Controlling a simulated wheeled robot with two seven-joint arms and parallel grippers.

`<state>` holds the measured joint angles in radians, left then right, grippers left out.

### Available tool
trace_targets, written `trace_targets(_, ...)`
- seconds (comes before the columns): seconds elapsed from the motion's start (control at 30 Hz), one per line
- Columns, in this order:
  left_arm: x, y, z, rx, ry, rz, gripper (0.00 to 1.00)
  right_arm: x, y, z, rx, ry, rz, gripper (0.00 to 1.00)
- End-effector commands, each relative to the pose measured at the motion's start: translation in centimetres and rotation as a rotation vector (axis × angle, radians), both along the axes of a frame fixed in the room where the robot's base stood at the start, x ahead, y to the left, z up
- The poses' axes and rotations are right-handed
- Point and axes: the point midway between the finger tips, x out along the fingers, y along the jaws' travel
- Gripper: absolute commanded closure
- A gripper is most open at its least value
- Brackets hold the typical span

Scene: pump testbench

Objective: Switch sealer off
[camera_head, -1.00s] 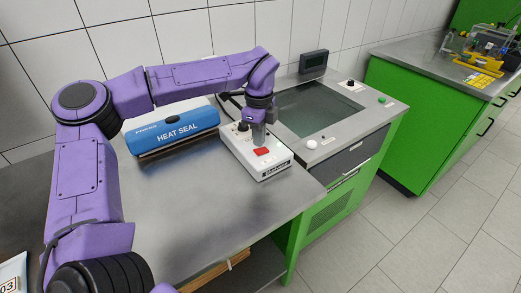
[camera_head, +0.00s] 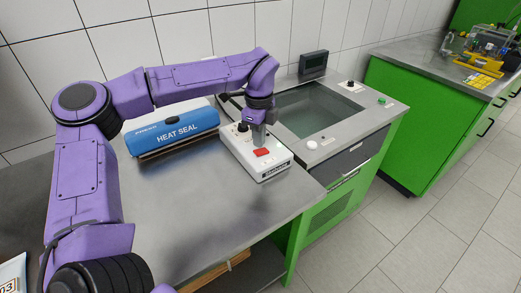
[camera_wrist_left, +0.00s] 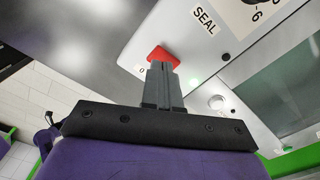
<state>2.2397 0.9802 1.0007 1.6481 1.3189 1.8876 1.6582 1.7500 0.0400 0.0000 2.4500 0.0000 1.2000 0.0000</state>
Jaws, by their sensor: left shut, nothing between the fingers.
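The sealer's control box (camera_head: 270,171) is white and stands on the steel table, right of the blue heat sealer (camera_head: 172,132) marked HEAT SEAL. A red switch (camera_head: 262,152) sits on the box's top, with a dark knob (camera_head: 242,127) behind it. My left gripper (camera_head: 259,144) is shut and empty, pointing down at the red switch. In the left wrist view, the closed fingertips (camera_wrist_left: 160,66) overlap the red switch (camera_wrist_left: 163,55), beside an "0" mark and the SEAL label (camera_wrist_left: 205,20). I cannot tell whether they touch it. My right gripper is not in view.
A green cabinet with a sunken basin (camera_head: 315,107), a white knob (camera_head: 311,144) and a small display (camera_head: 313,62) stands just right of the box. The table front (camera_head: 200,215) is clear. A white packet (camera_head: 12,275) lies at bottom left.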

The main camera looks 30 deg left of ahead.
Motion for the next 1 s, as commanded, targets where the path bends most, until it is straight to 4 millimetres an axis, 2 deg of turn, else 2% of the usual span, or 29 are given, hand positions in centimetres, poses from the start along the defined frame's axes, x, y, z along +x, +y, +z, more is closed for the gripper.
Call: trace_targets(1.0,0.0,0.0,-0.75,0.0,0.0,0.0,1.0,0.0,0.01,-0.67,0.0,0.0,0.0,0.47)
